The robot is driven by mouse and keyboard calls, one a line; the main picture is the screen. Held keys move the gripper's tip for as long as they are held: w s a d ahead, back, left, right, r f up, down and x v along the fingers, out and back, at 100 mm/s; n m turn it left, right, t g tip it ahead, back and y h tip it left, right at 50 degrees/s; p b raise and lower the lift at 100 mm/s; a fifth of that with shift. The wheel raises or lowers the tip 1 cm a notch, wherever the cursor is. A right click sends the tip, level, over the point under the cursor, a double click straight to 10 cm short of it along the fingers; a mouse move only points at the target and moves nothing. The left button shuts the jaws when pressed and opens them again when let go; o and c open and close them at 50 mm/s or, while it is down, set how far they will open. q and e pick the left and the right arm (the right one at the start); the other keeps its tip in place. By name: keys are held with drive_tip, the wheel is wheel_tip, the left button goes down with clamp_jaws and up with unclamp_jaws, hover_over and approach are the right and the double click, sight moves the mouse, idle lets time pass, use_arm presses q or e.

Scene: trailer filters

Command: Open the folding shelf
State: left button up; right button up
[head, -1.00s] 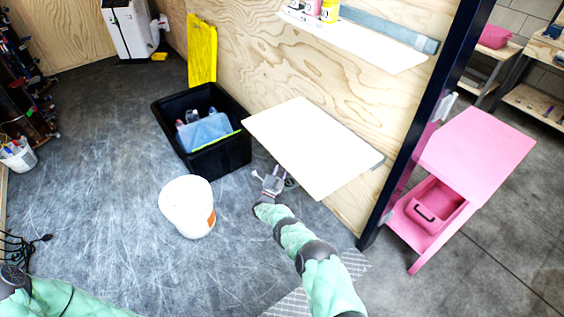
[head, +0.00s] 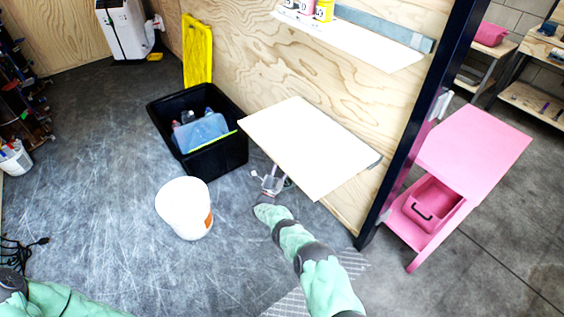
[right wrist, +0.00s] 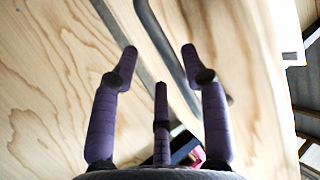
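The folding shelf (head: 305,145) is a white panel at the plywood wall in the head view. It looks raised, roughly level, with a grey bracket at its right end. My right gripper (head: 270,180) is low beside and below the shelf's near left edge; whether it touches the shelf cannot be told. In the right wrist view, the fingers of my right gripper (right wrist: 160,65) are spread with nothing between them. Beyond them are plywood, a dark metal strip (right wrist: 167,45) and a pale panel on the right. My left arm shows at the lower left; its gripper is out of view.
A black bin (head: 222,165) with bottles stands left of the shelf, a yellow lid (head: 198,50) behind it. A white bucket (head: 180,205) stands on the floor near my right arm. A dark post (head: 420,110) and pink table (head: 475,145) are right. An upper shelf (head: 365,42) holds bottles.

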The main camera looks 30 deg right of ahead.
drive_tip(key=shift+a+f, duration=0.2)
drive_tip(key=shift+a, duration=0.05)
drive_tip(key=v, duration=1.1)
drive_tip(key=shift+s+a+f, duration=0.15)
drive_tip(key=shift+s+a, duration=0.05)
